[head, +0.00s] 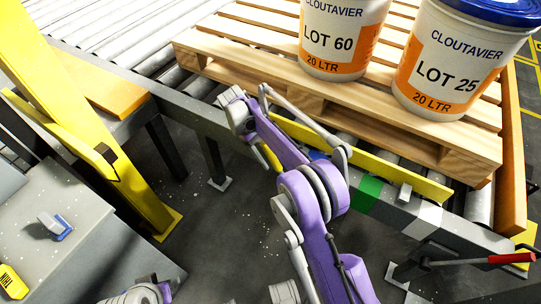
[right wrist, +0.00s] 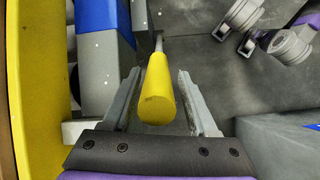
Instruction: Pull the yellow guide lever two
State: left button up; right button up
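The yellow lever handle (right wrist: 158,92) stands out on a thin grey rod in the right wrist view. My right gripper (right wrist: 160,76) is open, with one finger on each side of the handle. Narrow gaps show between the handle and both fingers. In the head view my purple right arm reaches over the conveyor's near side, and its fingers are hidden. A small yellow piece (head: 268,157) shows beside that arm; I cannot tell whether it is the lever. My left gripper is not in view; only part of an arm shows at the bottom edge.
A yellow guide bar (head: 400,176) runs along the conveyor beside a wooden pallet (head: 400,138) bearing pails LOT 60 (head: 340,38) and LOT 25 (head: 448,62). A yellow post (head: 85,115) stands left. A red-handled lever (head: 510,258) is at lower right.

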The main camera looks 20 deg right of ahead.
jog(key=shift+s+d+r, duration=0.1)
jog(key=shift+r, duration=0.1)
jog(key=p+v, duration=0.4)
jog(key=v, duration=0.6)
jog(key=shift+r, duration=0.25)
jog(key=shift+r, duration=0.1)
dwell(0.4)
